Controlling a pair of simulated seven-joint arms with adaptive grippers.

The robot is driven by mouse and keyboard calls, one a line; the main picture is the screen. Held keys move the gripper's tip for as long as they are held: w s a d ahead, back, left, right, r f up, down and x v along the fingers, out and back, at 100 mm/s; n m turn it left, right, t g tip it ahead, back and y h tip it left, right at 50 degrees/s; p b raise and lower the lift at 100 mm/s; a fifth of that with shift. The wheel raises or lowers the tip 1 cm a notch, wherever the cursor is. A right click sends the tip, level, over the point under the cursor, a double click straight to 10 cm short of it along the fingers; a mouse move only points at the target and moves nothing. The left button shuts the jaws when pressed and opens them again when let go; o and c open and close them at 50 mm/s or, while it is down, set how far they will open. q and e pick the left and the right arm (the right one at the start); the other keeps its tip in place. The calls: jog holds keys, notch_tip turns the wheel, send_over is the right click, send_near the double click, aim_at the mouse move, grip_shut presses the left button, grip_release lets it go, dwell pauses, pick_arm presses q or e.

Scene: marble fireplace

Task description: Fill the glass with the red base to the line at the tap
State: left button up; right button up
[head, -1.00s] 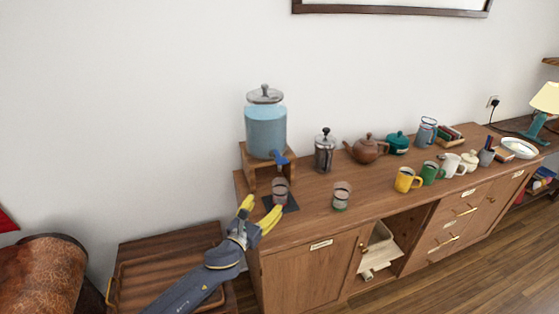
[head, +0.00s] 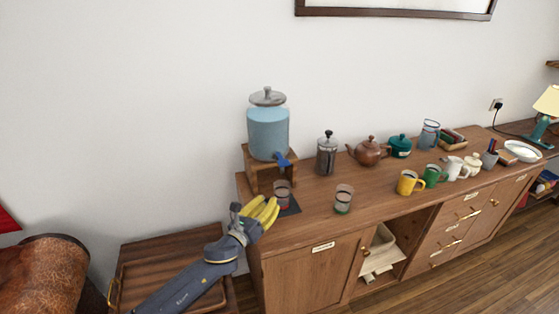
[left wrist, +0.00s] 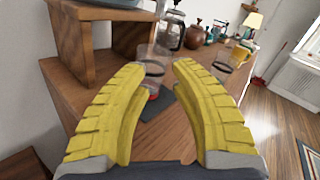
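The clear glass with the red base (head: 282,192) stands upright on a dark mat (head: 292,207), below the blue tap (head: 282,159) of the water dispenser (head: 268,132). Its red base also shows in the left wrist view (left wrist: 153,93). I cannot make out any water in it, or its line. My left gripper (head: 264,205), with yellow fingers, is just in front of this glass at the left. In the left wrist view the fingers (left wrist: 158,68) are apart, nothing is gripped, and the glass is beyond the tips. My right gripper is not in view.
A glass with a green base (head: 343,199) stands to the right on the cabinet (head: 310,205). A French press (head: 326,155), brown teapot (head: 368,152) and yellow mug (head: 409,183) stand farther right. The dispenser's wooden stand (head: 256,173) is close behind the red-based glass.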

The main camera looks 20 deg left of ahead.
pick_arm(q)
jog(key=shift+w+r+n+h, duration=0.55)
jog(key=shift+n+h, duration=0.15)
jog(key=shift+n, duration=0.5)
jog(key=c, duration=0.4)
jog(key=r+n+h, duration=0.1)
jog(key=w+n+h, duration=0.1)
jog(key=n, duration=0.1)
jog(key=shift+a+r, duration=0.15)
jog(key=shift+r, duration=0.25)
grip_shut()
jog(key=a+r+n+g+h, duration=0.5)
jog(key=r+n+h, duration=0.4)
jog(key=n, duration=0.9)
notch_tip(320, 180, up, 2)
jog(key=shift+w+a+r+n+h, duration=0.2)
jog(key=shift+w+a+n+h, duration=0.1)
jog(key=shift+a+n+h, duration=0.15)
